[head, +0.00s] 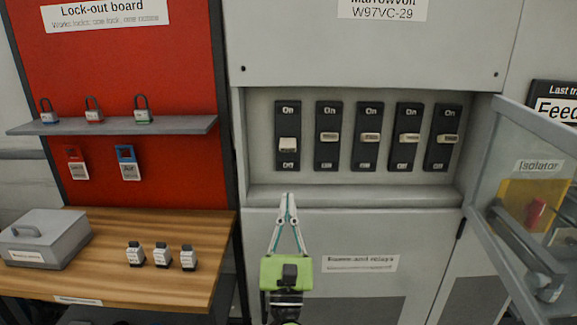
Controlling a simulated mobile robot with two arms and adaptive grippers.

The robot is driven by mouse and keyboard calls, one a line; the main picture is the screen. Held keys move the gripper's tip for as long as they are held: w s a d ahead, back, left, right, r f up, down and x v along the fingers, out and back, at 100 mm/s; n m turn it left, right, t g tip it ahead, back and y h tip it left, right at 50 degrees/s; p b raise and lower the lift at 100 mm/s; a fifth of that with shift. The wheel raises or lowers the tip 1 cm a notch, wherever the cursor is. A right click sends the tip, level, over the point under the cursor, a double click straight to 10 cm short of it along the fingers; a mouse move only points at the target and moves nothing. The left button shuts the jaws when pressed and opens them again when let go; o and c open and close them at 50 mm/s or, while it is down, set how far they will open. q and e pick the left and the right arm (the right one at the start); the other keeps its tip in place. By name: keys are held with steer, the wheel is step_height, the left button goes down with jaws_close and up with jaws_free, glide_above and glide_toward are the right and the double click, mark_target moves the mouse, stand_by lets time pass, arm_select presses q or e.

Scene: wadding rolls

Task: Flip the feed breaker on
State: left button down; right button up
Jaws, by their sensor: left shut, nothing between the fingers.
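A row of several black breakers sits in a recess of the grey cabinet (370,80), each marked On at the top and Off at the bottom. The leftmost breaker (288,115) has its pale toggle (288,145) lower than the other toggles, close to its Off mark. The other toggles, such as the one on the second breaker (329,137), sit near mid-height. No name for any single breaker is readable, so I cannot tell which one is the feed breaker. My left gripper (288,197) is shut and empty, fingertips pointing up below the leftmost breaker, apart from it. My right gripper is not in view.
A clear cabinet door (482,185) stands open at the right, in front of an isolator with a red knob (536,212). A ledge (350,195) runs under the breakers. At left are a lock shelf (180,126) and a wooden bench (205,225) with a grey box (45,238).

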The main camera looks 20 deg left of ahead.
mark_target(288, 163)
arm_select(q)
steer(key=p+x, duration=0.4)
steer(key=x, duration=0.5)
steer(key=shift+w+a+r, duration=0.1)
steer(key=shift+w+r, duration=0.2)
steer(key=shift+w, duration=0.15)
steer(key=shift+s+r+p, duration=0.1)
steer(key=shift+r+p, duration=0.1)
steer(key=shift+p, duration=0.45)
steer(key=shift+s+g, duration=0.1)
steer(key=shift+g, duration=0.2)
steer(key=shift+g+p, duration=0.3)
steer(key=shift+p, duration=0.2)
